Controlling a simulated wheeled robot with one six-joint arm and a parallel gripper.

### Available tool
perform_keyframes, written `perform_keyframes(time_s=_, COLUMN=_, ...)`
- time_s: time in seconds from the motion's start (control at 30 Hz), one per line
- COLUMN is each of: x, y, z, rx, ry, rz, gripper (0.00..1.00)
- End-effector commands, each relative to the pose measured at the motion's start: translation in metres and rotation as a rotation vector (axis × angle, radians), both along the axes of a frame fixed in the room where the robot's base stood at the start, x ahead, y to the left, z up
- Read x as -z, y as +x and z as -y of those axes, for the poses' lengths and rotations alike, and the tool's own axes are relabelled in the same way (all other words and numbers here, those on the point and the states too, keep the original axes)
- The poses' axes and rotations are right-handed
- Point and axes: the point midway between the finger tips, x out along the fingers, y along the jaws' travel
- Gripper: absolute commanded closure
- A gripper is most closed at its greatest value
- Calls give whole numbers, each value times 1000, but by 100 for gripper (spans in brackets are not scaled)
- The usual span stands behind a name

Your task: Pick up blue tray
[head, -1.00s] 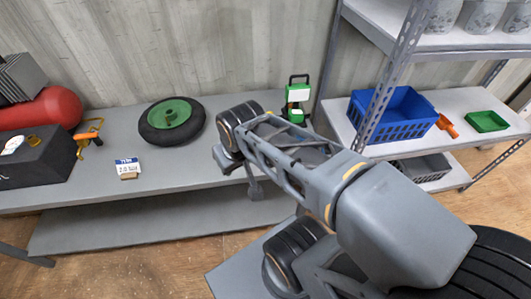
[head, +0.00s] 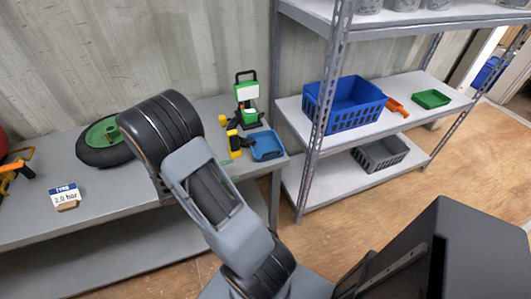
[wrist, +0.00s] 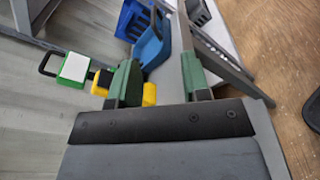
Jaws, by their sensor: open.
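The blue tray (head: 267,145) is small, shallow and light blue. It lies at the right end of the grey bench, in front of a green and black device. In the wrist view the tray (wrist: 153,46) shows just ahead of my gripper (wrist: 158,68), its near part between the lines of the two dark green fingers. My gripper is open with nothing between its fingers. In the head view my own arm hides the fingers.
The green device (head: 246,95) and a black and yellow item (head: 234,146) stand close to the tray's left. A metal shelf (head: 300,128) at the right holds a dark blue crate (head: 345,105), an orange item (head: 396,107) and a green tray (head: 431,98). A grey crate (head: 380,153) sits below.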

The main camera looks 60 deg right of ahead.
Motion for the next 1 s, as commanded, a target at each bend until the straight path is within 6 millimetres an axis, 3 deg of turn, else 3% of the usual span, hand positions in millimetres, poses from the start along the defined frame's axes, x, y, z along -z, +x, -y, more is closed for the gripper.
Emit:
perform_keyframes(time_s=0.17, x=12, y=3, z=15, rx=-44, ry=-68, rz=-58, gripper=57)
perform_keyframes(time_s=0.53, x=12, y=-25, z=71, rx=-51, ry=-75, rz=-65, gripper=57)
perform_keyframes(time_s=0.87, x=13, y=-35, z=90, rx=-52, ry=-74, rz=-66, gripper=57)
perform_keyframes(time_s=1.0, x=14, y=-43, z=107, rx=-49, ry=-74, rz=-64, gripper=57)
